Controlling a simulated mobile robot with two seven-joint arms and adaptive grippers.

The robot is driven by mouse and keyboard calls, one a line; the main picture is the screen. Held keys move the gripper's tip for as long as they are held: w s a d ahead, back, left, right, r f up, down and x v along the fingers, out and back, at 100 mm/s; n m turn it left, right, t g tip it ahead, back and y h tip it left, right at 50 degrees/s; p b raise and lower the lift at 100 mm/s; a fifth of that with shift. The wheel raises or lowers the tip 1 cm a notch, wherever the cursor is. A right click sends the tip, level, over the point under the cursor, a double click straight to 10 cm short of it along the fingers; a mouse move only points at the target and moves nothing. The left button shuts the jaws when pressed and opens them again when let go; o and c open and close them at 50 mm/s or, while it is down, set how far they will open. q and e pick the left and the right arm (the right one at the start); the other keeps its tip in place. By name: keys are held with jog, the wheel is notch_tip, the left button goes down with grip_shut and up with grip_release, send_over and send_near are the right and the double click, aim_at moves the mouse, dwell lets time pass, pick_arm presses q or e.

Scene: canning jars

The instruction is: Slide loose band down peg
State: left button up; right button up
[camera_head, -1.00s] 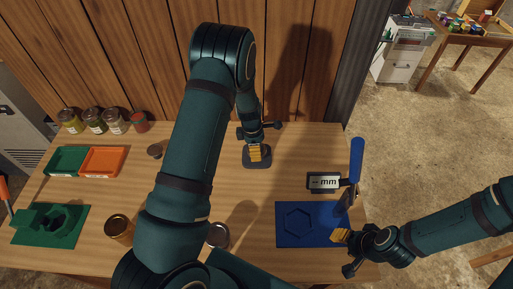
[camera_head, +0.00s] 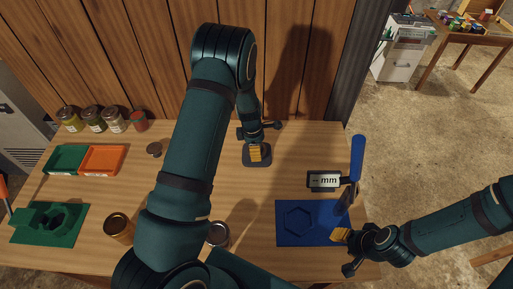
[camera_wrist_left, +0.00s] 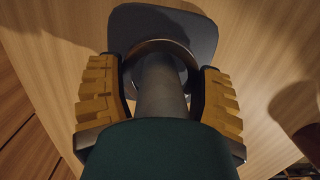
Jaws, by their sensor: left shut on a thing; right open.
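A dark grey peg (camera_wrist_left: 160,88) stands on a dark rounded base (camera_wrist_left: 205,38); the base also shows near the back middle of the table in the head view (camera_head: 257,163). A thin brownish metal band (camera_wrist_left: 158,43) is around the peg, low down near the base. My left gripper (camera_head: 256,152) is shut on the band, with its yellow finger pads on either side of the peg (camera_wrist_left: 161,95). Whether the band touches the base cannot be told. My right gripper (camera_head: 342,236) is open and empty by the right part of a blue plate.
The blue plate (camera_head: 313,236) has a hexagon outline and a blue-handled tool beside it (camera_head: 357,158). A "mm" display (camera_head: 324,180) lies behind. Green (camera_head: 66,158) and orange (camera_head: 102,159) trays, jars (camera_head: 93,120) and a green fixture (camera_head: 75,235) are at left.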

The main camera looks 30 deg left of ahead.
pick_arm(q)
jog(key=shift+f, duration=0.15)
pick_arm(e)
jog(key=shift+f, duration=0.1)
pick_arm(q)
jog(key=o, duration=0.8)
jog(key=shift+s, duration=0.1)
jog(key=r, duration=0.4)
jog(key=a+r, duration=0.1)
jog(key=r, duration=0.7)
jog(key=shift+s+a+r, duration=0.1)
jog(key=shift+s+a, duration=0.05)
jog(key=shift+s, duration=0.1)
